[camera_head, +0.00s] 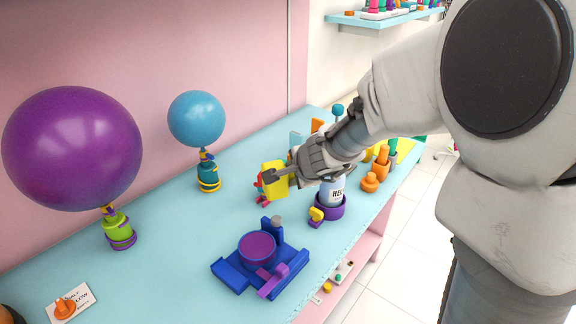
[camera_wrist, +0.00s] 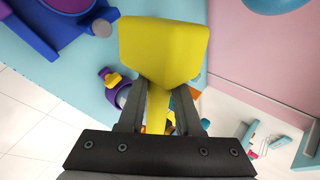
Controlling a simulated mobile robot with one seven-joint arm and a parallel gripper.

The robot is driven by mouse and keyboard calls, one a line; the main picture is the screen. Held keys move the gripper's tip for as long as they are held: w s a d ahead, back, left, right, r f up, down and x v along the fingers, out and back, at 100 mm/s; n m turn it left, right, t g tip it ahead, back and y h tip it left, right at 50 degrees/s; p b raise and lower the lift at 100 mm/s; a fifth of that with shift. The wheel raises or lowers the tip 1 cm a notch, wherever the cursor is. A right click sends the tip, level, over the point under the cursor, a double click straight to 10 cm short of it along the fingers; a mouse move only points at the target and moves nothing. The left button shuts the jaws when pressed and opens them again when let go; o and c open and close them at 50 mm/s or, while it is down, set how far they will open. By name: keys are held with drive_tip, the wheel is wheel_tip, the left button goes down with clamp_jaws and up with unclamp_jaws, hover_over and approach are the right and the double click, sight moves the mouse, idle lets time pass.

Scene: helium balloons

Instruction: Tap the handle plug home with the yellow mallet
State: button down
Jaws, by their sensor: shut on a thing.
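My gripper (camera_head: 286,173) is shut on the handle of the yellow mallet (camera_head: 275,183) and holds it above the table. In the wrist view the mallet's block head (camera_wrist: 163,45) sits beyond my two fingers (camera_wrist: 157,108), with the handle between them. A blue fixture (camera_head: 232,277) lies on the table, in front of and below the mallet. A purple cup (camera_head: 257,249) sits in it. A purple handle piece (camera_head: 272,282) lies at the cup's near side; I cannot tell how deep its plug sits. The mallet is apart from the fixture.
A purple balloon (camera_head: 72,148) and a blue balloon (camera_head: 196,119) stand on weighted bases at the left and back. A white bottle in a purple holder (camera_head: 330,208) and orange pieces (camera_head: 370,183) stand right of the fixture. The table (camera_head: 170,237) left of the fixture is clear.

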wheel_tip(320, 180, down, 10)
drive_tip(key=b, duration=1)
drive_tip(key=shift+s+b, duration=0.15)
drive_tip(key=shift+b, duration=0.15)
wheel_tip(320, 180, up, 5)
drive_tip(key=p, duration=0.5)
drive_tip(key=shift+r, duration=0.15)
